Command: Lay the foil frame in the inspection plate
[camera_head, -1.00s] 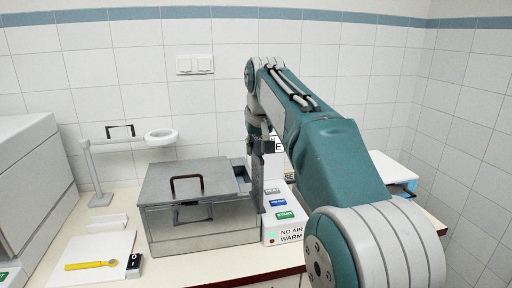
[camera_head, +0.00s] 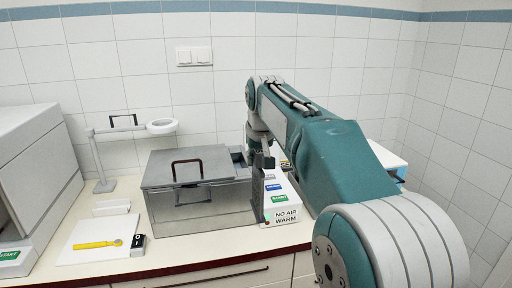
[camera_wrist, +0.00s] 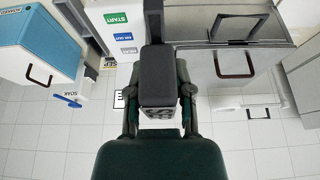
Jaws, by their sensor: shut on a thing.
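My gripper (camera_head: 262,160) is at the end of the teal arm, just right of the metal box; its dark finger block also shows in the wrist view (camera_wrist: 156,75). It is shut on a narrow dark grey piece (camera_head: 257,200), seen nearly edge-on, which looks like the foil frame. The piece hangs down between the metal box and the white button station, and shows at the top of the wrist view (camera_wrist: 153,20). Its full outline is hidden, and I cannot tell whether it touches either neighbour. I cannot clearly identify the inspection plate.
The lidded metal box (camera_head: 165,215) has a brown handle. The white station (camera_head: 287,208) has labelled buttons. At left are a white board (camera_head: 75,255) with a yellow tool (camera_head: 95,244), a small black-and-white switch box (camera_head: 138,245) and a ring stand (camera_head: 98,165). A blue-and-white box (camera_wrist: 40,38) stands beyond the station.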

